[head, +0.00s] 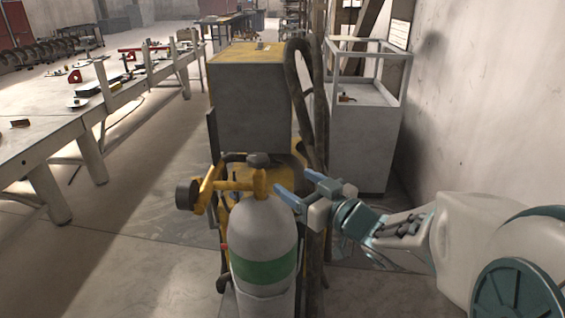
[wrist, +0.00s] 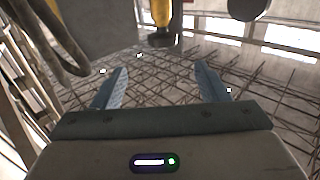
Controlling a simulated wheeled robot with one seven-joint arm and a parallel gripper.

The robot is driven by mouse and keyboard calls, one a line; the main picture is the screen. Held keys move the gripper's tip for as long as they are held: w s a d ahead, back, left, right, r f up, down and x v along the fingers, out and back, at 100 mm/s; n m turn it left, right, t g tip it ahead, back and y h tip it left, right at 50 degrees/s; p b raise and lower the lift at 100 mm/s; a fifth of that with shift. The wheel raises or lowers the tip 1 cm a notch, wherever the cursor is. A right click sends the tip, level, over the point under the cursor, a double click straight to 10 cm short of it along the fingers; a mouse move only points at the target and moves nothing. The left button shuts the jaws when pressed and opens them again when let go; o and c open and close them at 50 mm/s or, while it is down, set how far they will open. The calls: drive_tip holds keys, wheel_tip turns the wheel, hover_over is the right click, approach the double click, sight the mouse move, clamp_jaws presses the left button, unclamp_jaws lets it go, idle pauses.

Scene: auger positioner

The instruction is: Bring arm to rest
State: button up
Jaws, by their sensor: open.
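My gripper (head: 297,190) is at the right of the gas cylinder's top in the head view, its two blue fingers spread apart with nothing between them. In the wrist view the open fingers (wrist: 160,88) also show empty. My arm reaches in from the right edge of the head view. The grey gas cylinder (head: 262,232) with a green band stands in front, with a yellow valve fitting (head: 232,184) on top. I cannot tell whether the fingers touch the cylinder.
A grey cabinet with a yellow top (head: 249,108) stands behind the cylinder, with thick dark hoses (head: 303,90) beside it. A white shelf unit (head: 363,140) stands by the right wall. A long workbench (head: 98,100) with tools runs along the left. Open floor (head: 140,230) lies between.

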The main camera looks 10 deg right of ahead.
drive_tip(key=s+d+f+m+g+h+p, duration=0.1)
drive_tip(key=s+d+f+m+g+h, duration=0.1)
drive_tip(key=d+f+m+g+h, duration=0.55)
drive_tip(key=s+a+g+h, duration=0.1)
drive_tip(key=s+a+g, duration=0.1)
drive_tip(key=s, duration=0.5)
drive_tip(key=s+a+f+g+h+p, duration=0.1)
drive_tip(key=s+a+g, duration=0.1)
drive_tip(key=s, duration=0.6)
drive_tip(key=shift+f+n+g, duration=0.25)
drive_tip(key=shift+n+g, duration=0.1)
drive_tip(key=shift+n, duration=0.1)
